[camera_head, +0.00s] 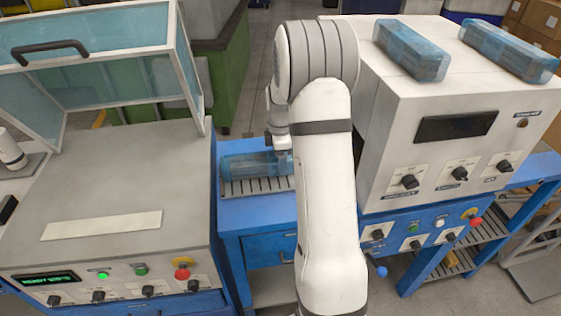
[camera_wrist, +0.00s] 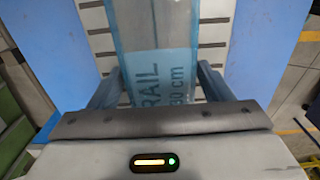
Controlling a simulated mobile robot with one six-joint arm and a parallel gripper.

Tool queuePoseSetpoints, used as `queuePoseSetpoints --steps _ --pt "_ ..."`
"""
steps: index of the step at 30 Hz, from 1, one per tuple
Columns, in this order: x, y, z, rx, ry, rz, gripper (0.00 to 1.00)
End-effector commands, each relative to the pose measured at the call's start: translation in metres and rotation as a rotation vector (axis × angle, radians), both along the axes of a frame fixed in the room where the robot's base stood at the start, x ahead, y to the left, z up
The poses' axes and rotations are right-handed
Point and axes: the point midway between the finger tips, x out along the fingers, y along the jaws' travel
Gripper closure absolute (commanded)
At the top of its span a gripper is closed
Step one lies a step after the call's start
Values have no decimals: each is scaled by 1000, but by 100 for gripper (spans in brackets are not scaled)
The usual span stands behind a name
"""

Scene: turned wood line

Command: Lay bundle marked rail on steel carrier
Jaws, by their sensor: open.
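A bundle in translucent blue wrap (camera_wrist: 165,45), printed "RAIL" and "30 cm", lies on a grey slatted carrier (camera_wrist: 101,31) on a blue table. In the head view the same bundle (camera_head: 245,166) rests flat on the carrier (camera_head: 245,188), between the two machines. My gripper (camera_wrist: 158,73) is open, with one finger on each side of the bundle near its lettered end. I cannot tell whether the fingers touch the wrap. In the head view my gripper (camera_head: 281,152) is over the bundle's right end, partly hidden by my arm.
Two more blue-wrapped bundles, a left one (camera_head: 412,50) and a right one (camera_head: 508,50), lie on top of the white machine (camera_head: 405,150) at the right. A grey bench unit (camera_head: 110,185) with an open glazed hood (camera_head: 100,80) stands at the left. The blue table (camera_head: 255,213) is narrow.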

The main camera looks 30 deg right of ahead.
Motion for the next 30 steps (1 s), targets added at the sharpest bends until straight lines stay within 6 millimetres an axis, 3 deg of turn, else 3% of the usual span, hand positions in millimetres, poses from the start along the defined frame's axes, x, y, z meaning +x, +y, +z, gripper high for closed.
queuePoseSetpoints --steps 9,20,25,30 --pt "0 0 69 -1 -5 -1 27" --pt "-6 6 110 -2 -8 -30 27" --pt "-42 42 137 -7 -51 -224 27" --pt "-104 90 159 9 -112 -527 27"
